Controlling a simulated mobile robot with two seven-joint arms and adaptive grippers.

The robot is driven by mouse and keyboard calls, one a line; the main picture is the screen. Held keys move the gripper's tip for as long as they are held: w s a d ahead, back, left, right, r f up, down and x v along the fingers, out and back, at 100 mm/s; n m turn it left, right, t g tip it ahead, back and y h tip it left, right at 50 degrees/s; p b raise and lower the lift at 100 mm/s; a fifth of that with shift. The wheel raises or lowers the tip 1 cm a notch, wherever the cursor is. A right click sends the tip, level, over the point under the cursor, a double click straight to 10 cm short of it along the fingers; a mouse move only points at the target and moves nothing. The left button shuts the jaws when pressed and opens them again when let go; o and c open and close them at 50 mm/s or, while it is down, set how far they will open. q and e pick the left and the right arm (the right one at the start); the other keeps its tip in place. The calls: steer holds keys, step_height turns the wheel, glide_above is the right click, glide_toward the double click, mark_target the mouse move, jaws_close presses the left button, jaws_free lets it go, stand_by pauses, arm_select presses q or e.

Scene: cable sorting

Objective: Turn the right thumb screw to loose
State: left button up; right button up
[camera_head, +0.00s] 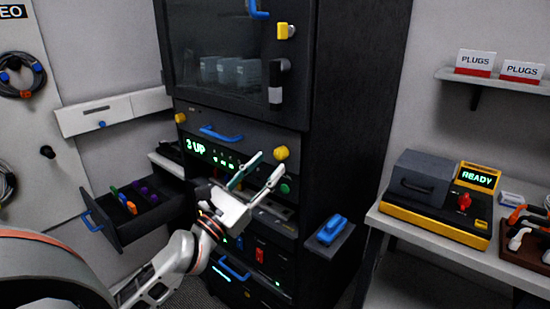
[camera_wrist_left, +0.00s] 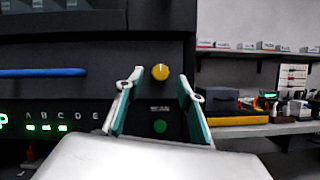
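The right thumb screw (camera_head: 281,153) is a yellow knob at the right end of the dark panel with the blue handle and green display. In the left wrist view the yellow knob (camera_wrist_left: 160,72) appears between the fingertips, beyond them. A matching yellow left thumb screw (camera_head: 180,118) is at the panel's other end. My left gripper (camera_head: 268,168) is open and empty, its fingers pointing at the panel just below and in front of the right screw. It also shows in the left wrist view (camera_wrist_left: 160,85), with no finger seen touching the knob. My right gripper is out of view.
A blue bar handle (camera_head: 221,133) projects from the panel. An open drawer (camera_head: 145,212) with coloured items juts out at the left. A small shelf with a blue object (camera_head: 332,229) projects from the rack's right side. A table (camera_head: 455,249) holds a yellow-black device at the right.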

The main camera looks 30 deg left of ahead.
mark_target(278, 156)
arm_select(q)
steer(key=shift+x, duration=1.2)
steer(key=shift+w+d+r+p, duration=0.1)
steer(key=shift+w+r+p, duration=0.15)
steer(key=shift+w, duration=0.3)
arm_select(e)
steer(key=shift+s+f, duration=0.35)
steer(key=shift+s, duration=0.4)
arm_select(q)
steer(key=shift+f, duration=0.1)
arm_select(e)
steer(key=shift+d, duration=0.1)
arm_select(q)
steer(key=shift+c, duration=0.9)
jaws_close()
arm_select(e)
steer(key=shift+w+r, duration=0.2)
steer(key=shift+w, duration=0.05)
